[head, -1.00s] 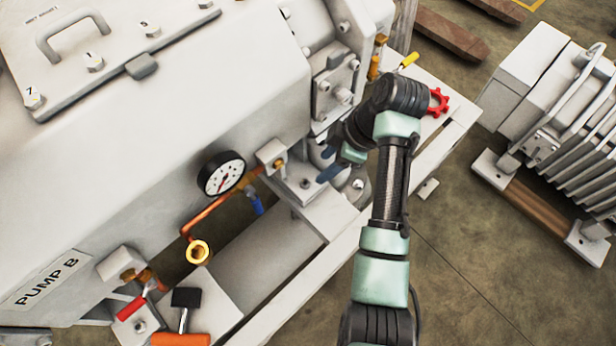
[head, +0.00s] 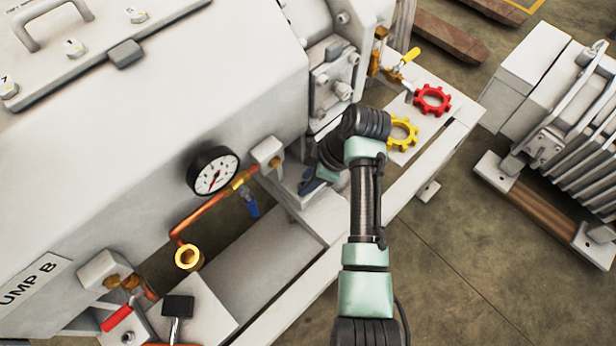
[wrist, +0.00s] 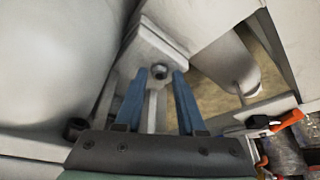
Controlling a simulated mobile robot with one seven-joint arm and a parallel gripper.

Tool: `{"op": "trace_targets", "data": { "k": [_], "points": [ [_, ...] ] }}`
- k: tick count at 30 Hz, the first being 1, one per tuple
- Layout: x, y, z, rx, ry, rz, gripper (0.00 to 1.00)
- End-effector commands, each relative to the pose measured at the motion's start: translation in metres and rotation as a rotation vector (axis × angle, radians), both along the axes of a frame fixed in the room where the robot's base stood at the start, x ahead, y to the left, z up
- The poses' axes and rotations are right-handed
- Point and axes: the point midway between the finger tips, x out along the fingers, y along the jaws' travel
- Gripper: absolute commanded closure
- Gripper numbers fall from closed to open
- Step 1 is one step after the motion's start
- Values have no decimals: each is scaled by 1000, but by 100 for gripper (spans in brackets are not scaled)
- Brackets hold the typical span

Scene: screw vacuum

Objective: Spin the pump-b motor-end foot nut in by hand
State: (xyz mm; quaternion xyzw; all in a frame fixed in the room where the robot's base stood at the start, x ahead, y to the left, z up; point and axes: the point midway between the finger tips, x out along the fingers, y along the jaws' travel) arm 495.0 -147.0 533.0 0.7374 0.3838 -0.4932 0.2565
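In the wrist view a small dark nut (wrist: 160,71) sits on the end of a pale grey foot block (wrist: 152,50) of pump B. My gripper (wrist: 159,76) has its two blue fingers apart, with their tips on either side of the nut. A small gap seems to show on each side, and I cannot tell whether the tips are level with the nut. In the head view my gripper (head: 309,184) is low beside the pump's foot, mostly behind my own arm. The nut is hidden there.
A pressure gauge (head: 213,171), a copper pipe (head: 200,215) and a blue-handled valve (head: 251,203) stand left of my gripper. Yellow (head: 402,146) and red (head: 433,99) handwheels are on the right. A second machine (head: 560,110) stands beyond open floor (head: 470,240).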

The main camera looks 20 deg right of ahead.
Motion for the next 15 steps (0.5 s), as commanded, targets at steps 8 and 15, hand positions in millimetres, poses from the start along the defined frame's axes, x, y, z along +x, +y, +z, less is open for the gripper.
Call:
{"op": "trace_targets", "data": {
  "k": [8, 15],
  "points": [
    [0, 0, 0, 0, 0, 0, 100],
    [-1, 0, 1, 1, 1, -6, 100]
  ]
}}
